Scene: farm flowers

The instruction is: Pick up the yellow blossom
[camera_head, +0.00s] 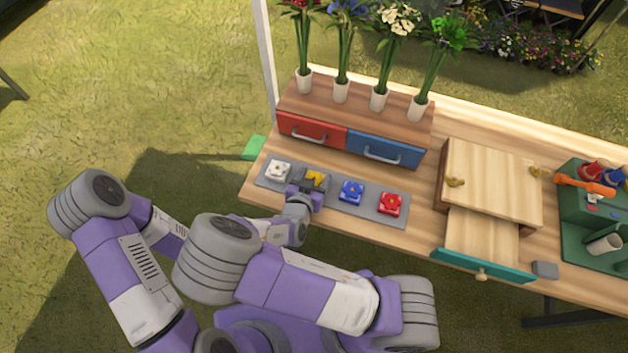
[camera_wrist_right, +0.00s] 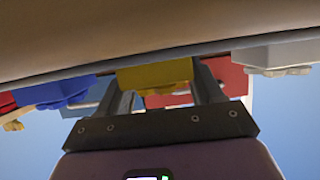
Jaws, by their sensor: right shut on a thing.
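The yellow blossom (camera_head: 317,176) is in the row of blossoms on the grey mat (camera_head: 333,206), between the white blossom (camera_head: 278,170) and the blue blossom (camera_head: 352,190). The red blossom (camera_head: 390,203) is at the right end. My right gripper (camera_head: 313,181) is shut on the yellow blossom, at the mat. In the right wrist view the yellow blossom (camera_wrist_right: 155,76) shows between the two fingers (camera_wrist_right: 162,88). I cannot tell whether it is clear of the mat. My left gripper is not in view.
Behind the mat stands a wooden chest with a red drawer (camera_head: 312,131) and a blue drawer (camera_head: 384,148), with several flower vases on top. To the right are a wooden box (camera_head: 493,180), an open green-fronted drawer (camera_head: 482,264) and a green tool holder (camera_head: 585,225).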

